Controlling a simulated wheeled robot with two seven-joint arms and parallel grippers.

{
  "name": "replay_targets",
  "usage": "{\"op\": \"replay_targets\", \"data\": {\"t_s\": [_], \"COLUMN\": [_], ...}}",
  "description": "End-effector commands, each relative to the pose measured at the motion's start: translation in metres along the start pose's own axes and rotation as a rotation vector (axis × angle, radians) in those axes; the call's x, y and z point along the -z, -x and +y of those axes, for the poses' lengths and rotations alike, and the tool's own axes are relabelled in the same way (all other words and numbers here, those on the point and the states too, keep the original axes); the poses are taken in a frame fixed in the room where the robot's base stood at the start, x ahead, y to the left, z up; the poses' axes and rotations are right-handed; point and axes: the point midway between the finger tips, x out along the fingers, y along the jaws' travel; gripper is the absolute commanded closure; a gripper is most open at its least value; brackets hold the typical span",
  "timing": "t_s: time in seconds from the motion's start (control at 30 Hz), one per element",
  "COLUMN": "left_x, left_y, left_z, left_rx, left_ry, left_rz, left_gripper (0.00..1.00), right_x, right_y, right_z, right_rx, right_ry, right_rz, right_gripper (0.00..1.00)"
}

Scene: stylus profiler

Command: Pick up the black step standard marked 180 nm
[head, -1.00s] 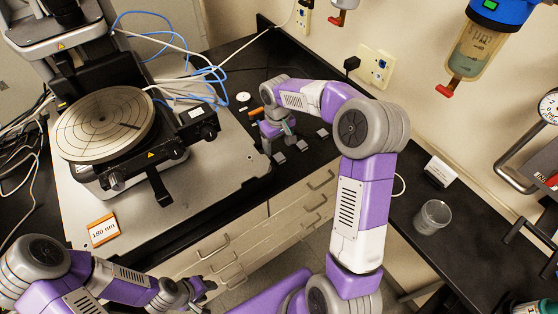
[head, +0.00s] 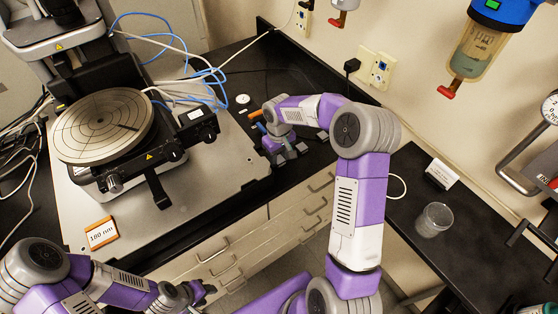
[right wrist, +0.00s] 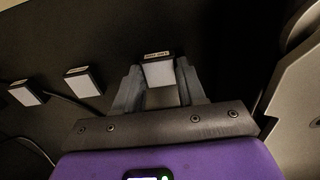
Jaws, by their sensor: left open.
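In the right wrist view, a small dark block with a pale face and a label (right wrist: 158,70) sits between the fingertips of my right gripper (right wrist: 160,78). Its label is too small to read surely. The fingers stand apart on either side of it; I see no clear grip. In the head view my right gripper (head: 282,152) is low at the black bench, hiding that block. Two similar blocks (right wrist: 83,82) (right wrist: 27,93) lie to the left in the wrist view. My left gripper (head: 203,290) is open and empty, in front of the drawers.
An orange-framed card reading 180 nm (head: 102,234) lies on the profiler's grey base plate (head: 190,205). The profiler's round stage (head: 104,125) is at left. Blue and white cables (head: 205,90) run behind. A clear beaker (head: 434,219) stands on the right bench.

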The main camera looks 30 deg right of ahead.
Motion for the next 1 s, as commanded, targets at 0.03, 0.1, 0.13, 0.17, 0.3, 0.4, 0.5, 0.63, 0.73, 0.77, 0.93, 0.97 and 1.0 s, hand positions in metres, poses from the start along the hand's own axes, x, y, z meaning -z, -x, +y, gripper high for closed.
{"op": "replay_targets", "data": {"t_s": [0.03,0.1,0.13,0.17,0.3,0.4,0.5,0.63,0.73,0.77,0.93,0.97,1.0], "left_x": [0.0,0.0,0.0,0.0,0.0,0.0,0.0,0.0,-0.001,-0.001,-0.001,-0.001,-0.001], "left_y": [0.0,0.0,0.0,0.0,0.0,0.001,0.003,0.006,0.009,0.01,0.013,0.013,0.013], "left_z": [0.0,0.0,0.0,0.0,0.0,0.0,0.001,0.003,0.003,0.004,0.005,0.005,0.005], "left_rx": [0.0,0.0,0.0,0.0,0.0,0.0,0.0,0.0,0.0,0.0,0.0,0.0,0.0], "left_ry": [0.0,0.0,0.0,0.0,0.0,0.0,0.0,0.0,0.0,0.0,0.0,0.0,0.0], "left_rz": [0.0,0.0,0.0,0.0,0.0,0.0,0.0,0.0,0.0,0.0,0.0,0.0,0.0], "left_gripper": [0.57,0.57,0.57,0.57,0.57,0.57,0.57,0.57,0.57,0.57,0.57,0.57,0.57], "right_x": [0.0,0.0,0.0,0.0,0.0,0.0,0.001,0.001,0.001,0.001,0.001,0.001,0.0], "right_y": [0.0,0.0,0.0,0.0,0.0,0.005,0.018,0.046,0.066,0.072,0.094,0.096,0.099], "right_z": [0.0,0.0,0.0,0.0,0.0,0.0,0.0,0.0,0.0,0.0,0.0,0.0,0.0], "right_rx": [0.0,0.0,0.0,0.0,0.0,-0.001,-0.001,-0.002,-0.002,-0.002,-0.001,-0.001,-0.001], "right_ry": [0.0,0.0,0.0,0.0,0.0,0.0,-0.001,0.0,0.0,0.0,0.0,0.0,0.0], "right_rz": [0.0,0.0,0.0,0.0,0.0,0.001,0.004,0.005,0.005,0.004,0.002,0.002,0.001], "right_gripper": [0.76,0.86,0.89,0.89,0.9,0.9,0.9,0.9,0.9,0.9,0.9,0.9,0.9]}}
